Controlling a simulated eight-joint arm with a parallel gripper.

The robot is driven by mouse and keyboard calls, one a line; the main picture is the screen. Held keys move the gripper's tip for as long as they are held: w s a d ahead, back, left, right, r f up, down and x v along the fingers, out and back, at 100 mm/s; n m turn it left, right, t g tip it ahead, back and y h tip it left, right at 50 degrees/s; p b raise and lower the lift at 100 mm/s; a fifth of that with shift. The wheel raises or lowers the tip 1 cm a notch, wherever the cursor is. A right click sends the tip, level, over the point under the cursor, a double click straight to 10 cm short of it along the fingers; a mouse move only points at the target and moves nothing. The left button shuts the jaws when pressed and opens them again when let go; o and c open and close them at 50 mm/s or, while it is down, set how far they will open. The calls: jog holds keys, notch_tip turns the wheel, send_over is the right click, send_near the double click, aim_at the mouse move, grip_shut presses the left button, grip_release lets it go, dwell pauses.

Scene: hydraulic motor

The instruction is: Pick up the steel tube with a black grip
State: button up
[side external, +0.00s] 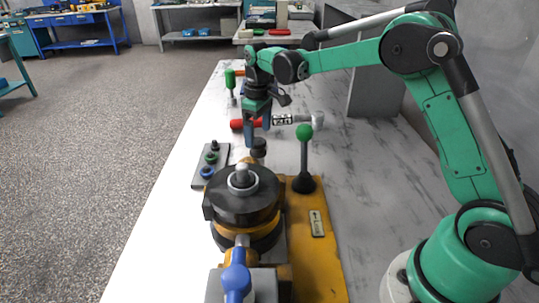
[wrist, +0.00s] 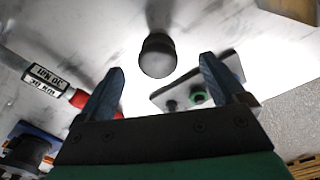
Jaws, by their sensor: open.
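A black rounded grip (wrist: 157,58) shows in the wrist view, just beyond and between my fingertips. A dark shaft runs up from it; I cannot clearly make out steel on it. A black knob (side external: 259,147), probably the same part, stands behind the motor in the side view, its lower part hidden. My gripper (side external: 258,135) points down close to this knob, with its two blue fingers apart. In the wrist view my gripper (wrist: 162,65) is open and holds nothing. I cannot tell the exact height gap.
A black and orange motor (side external: 243,205) stands in front, beside a green-knobbed lever (side external: 304,150) on a yellow base. A grey plate with coloured knobs (side external: 209,166) lies left. A red-handled tool with a label (side external: 282,120) lies behind my fingers. The right bench is clear.

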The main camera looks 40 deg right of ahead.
aim_at(258, 152)
jog(key=shift+w+d+f, duration=0.15)
jog(key=shift+w+f, duration=0.05)
jog(key=shift+f, duration=3.05)
grip_shut()
